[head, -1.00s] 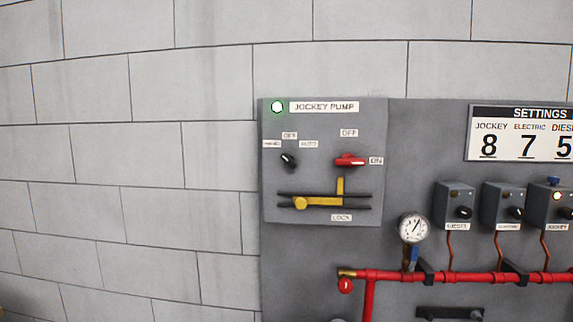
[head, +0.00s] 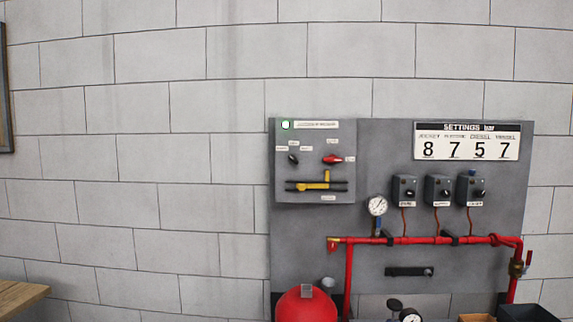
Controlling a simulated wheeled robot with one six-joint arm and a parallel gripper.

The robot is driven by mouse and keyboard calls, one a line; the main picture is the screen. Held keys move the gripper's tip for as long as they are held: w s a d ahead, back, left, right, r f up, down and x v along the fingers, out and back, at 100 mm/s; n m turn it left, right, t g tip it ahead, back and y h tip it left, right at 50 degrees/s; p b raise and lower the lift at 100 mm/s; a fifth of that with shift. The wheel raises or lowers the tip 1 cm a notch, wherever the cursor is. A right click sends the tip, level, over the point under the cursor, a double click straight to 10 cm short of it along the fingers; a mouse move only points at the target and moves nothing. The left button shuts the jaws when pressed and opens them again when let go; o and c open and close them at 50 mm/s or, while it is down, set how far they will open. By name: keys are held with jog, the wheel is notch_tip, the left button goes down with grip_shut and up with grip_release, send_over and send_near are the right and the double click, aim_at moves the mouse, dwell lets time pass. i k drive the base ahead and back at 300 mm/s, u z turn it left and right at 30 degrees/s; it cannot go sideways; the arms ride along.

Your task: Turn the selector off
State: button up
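The selector (head: 293,159) is a small black knob on the left of the grey jockey pump panel (head: 285,142). Small white labels sit around its top; they are too small to read now. The knob looks tilted, its upper end toward the left label, but its pointing end is hard to tell. Right of it a red switch handle (head: 331,159) lies sideways toward a label on its right. Below is a yellow lock slider (head: 313,186) on dark rails. A lamp (head: 285,125) glows green at the panel's top left. My gripper is not in view.
A settings board (head: 467,142) reads 8 7 5 7. Three grey switch boxes (head: 438,189), a gauge (head: 377,206) and red piping (head: 400,240) fill the right. A red tank (head: 305,306) stands below the panel. A wooden surface (head: 20,297) is at lower left.

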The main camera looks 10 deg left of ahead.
aim_at(292, 159)
jog(key=u, duration=1.45)
jog(key=i, duration=1.1)
jog(key=z, duration=0.2)
